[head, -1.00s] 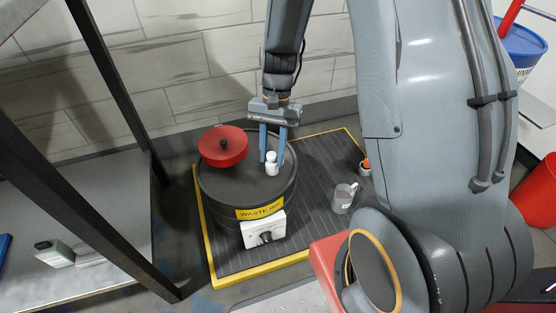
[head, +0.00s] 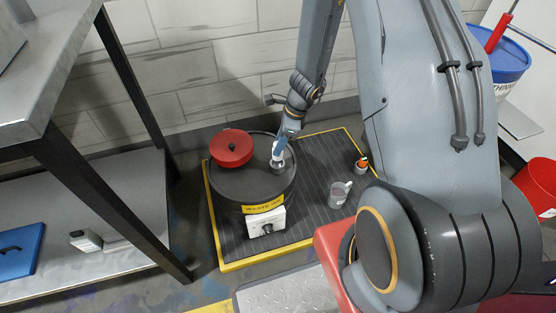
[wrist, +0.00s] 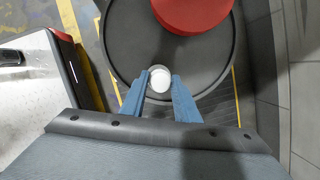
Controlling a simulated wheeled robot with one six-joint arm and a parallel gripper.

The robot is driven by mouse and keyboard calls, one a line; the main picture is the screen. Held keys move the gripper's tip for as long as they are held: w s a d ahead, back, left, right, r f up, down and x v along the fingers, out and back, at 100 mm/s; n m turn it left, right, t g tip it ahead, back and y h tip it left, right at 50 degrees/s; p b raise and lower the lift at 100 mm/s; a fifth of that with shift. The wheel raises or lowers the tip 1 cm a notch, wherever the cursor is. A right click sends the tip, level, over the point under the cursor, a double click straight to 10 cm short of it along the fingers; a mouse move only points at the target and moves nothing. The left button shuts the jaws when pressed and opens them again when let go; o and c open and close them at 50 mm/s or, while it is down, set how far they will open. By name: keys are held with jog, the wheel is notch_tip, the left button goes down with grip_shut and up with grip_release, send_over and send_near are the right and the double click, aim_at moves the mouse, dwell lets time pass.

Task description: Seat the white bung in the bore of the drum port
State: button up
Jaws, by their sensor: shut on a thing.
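The white bung (wrist: 160,77) is between the blue fingertips of my gripper (wrist: 163,82) in the wrist view. In the head view my gripper (head: 281,147) is low over the right part of the dark drum's lid (head: 245,180), shut on the bung (head: 277,157). A small pale fitting, apparently the drum port (head: 277,164), shows just under the bung. The bore is hidden by the bung and fingers. I cannot tell whether the bung is inside the bore or only above it.
A red lidded can or funnel (head: 231,148) stands on the drum, left of my gripper. A white box (head: 266,222) is at the drum's front. A clear jug (head: 339,194) and a small orange-topped container (head: 361,164) stand right on the yellow-edged mat (head: 312,232). A metal shelf (head: 130,190) stands left.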

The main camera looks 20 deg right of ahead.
jog(key=shift+f+b, duration=0.85)
jog(key=shift+f, duration=2.3)
jog(key=shift+f, duration=0.15)
jog(key=o, duration=1)
jog(key=shift+o, duration=0.2)
